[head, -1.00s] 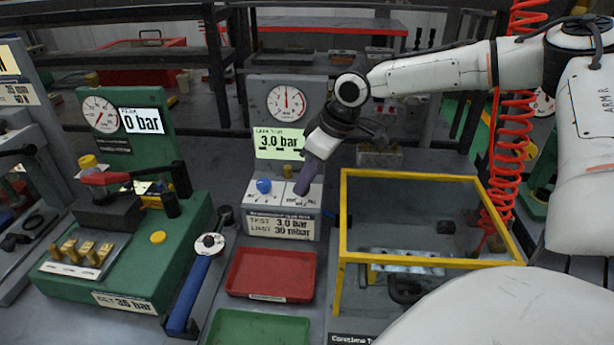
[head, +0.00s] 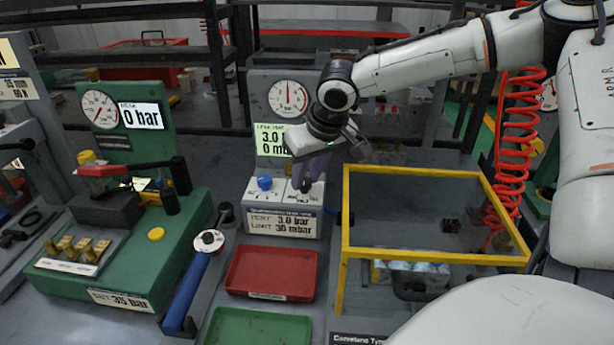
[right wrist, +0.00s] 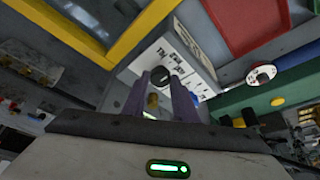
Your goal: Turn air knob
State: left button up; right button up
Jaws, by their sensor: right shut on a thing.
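A grey test unit (head: 283,222) has a white sloped panel (head: 284,197) with a blue knob (head: 264,183) on its left and a black knob (head: 306,186) on its right. I cannot read which label names the air knob. My right gripper (head: 308,179) comes down onto the black knob from above, its purple fingers shut on it. In the right wrist view the black knob (right wrist: 160,75) sits between the two fingertips (right wrist: 161,79). My left gripper is not in view.
A yellow-edged clear box (head: 345,215) stands close on the right. A red tray (head: 270,272) and a green tray (head: 258,328) lie in front. A blue-handled tool (head: 190,292) and a green valve bench (head: 130,270) are to the left. A red coiled hose (head: 512,165) hangs at right.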

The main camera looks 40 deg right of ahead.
dwell(0.3)
jog(key=o, duration=1.1)
jog(key=shift+c, duration=0.2)
jog(key=d+p+v, duration=0.1)
jog(key=v, duration=0.9)
jog(key=shift+a, duration=0.5)
jog(key=shift+s+r, duration=0.1)
